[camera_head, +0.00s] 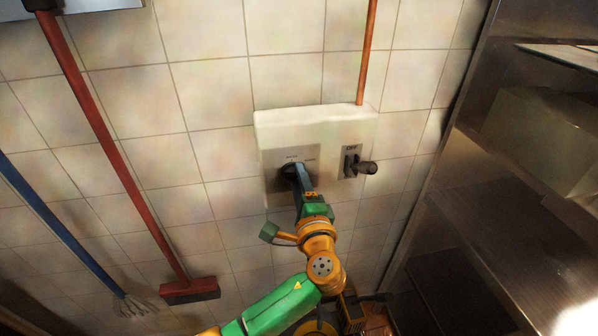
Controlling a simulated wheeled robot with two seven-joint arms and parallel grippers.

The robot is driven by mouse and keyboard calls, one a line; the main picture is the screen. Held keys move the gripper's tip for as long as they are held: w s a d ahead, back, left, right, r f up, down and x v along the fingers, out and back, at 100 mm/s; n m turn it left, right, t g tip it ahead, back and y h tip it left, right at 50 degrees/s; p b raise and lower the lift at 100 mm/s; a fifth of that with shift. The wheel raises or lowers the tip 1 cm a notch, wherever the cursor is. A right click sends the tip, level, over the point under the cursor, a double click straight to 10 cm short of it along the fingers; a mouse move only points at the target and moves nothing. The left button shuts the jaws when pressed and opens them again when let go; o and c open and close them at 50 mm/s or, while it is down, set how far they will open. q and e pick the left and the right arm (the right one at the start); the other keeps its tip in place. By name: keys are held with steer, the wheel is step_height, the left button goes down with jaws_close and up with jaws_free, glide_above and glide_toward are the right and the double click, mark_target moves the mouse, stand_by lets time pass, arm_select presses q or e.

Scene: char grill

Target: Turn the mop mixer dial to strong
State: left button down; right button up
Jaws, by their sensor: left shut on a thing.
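The mop mixer is a white box (270,133) fixed to the tiled wall, with a copper pipe running up from its top. A dark dial (288,171) sits on the grey plate on its left half, partly hidden by my gripper. The small lettering above the dial is too blurred to read. My left gripper (298,172) reaches up from below and is shut on the dial. A dark lever (366,167) sticks out of a smaller plate on the box's right half, apart from my gripper. My right gripper is not in view.
A red-handled brush (120,155) and a blue-handled mop (60,228) hang against the wall at left. Metal shelving (480,210) with a pale box (545,140) stands close at right. The wall between brush and mixer is bare.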

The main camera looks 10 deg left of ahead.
arm_select(q)
steer(key=shift+f+m+p, duration=0.1)
steer(key=shift+m+p, duration=1.1)
steer(key=shift+m, duration=0.8)
steer(key=shift+c, duration=1.7)
jaws_free()
steer(key=shift+f, duration=0.1)
steer(key=b+v, duration=0.1)
steer(key=v, duration=0.6)
steer(key=shift+b, duration=0.4)
steer(key=shift+a, duration=0.1)
